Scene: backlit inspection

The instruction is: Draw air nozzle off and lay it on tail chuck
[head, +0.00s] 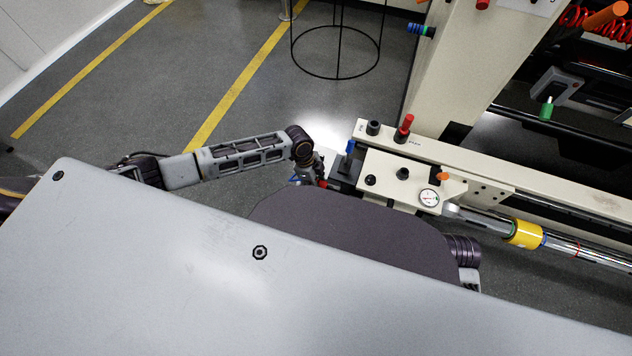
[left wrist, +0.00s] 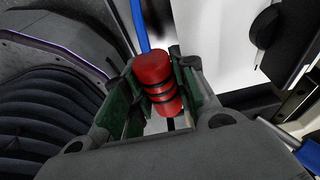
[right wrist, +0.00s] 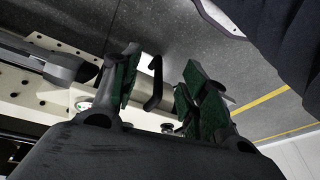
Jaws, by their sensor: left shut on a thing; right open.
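The air nozzle, seen as a red cylinder with black rings (left wrist: 156,80), stands between the fingers of my left gripper (left wrist: 158,95), which is shut on it. A blue hose-like strip (left wrist: 140,25) runs up behind it. In the head view my left gripper (head: 318,176) is at the left end of the beige machine block, with a bit of red beside it. Whether the nozzle is seated or free is hidden. I cannot surely pick out the tail chuck. My right gripper (right wrist: 158,92) is open and empty; the head view hides it.
The beige block (head: 385,168) carries knobs, a red-topped lever (head: 404,128) and a gauge (head: 429,197). A shaft with a yellow collar (head: 524,234) runs right. A black wire stand (head: 337,75) is on the floor. Open floor lies left.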

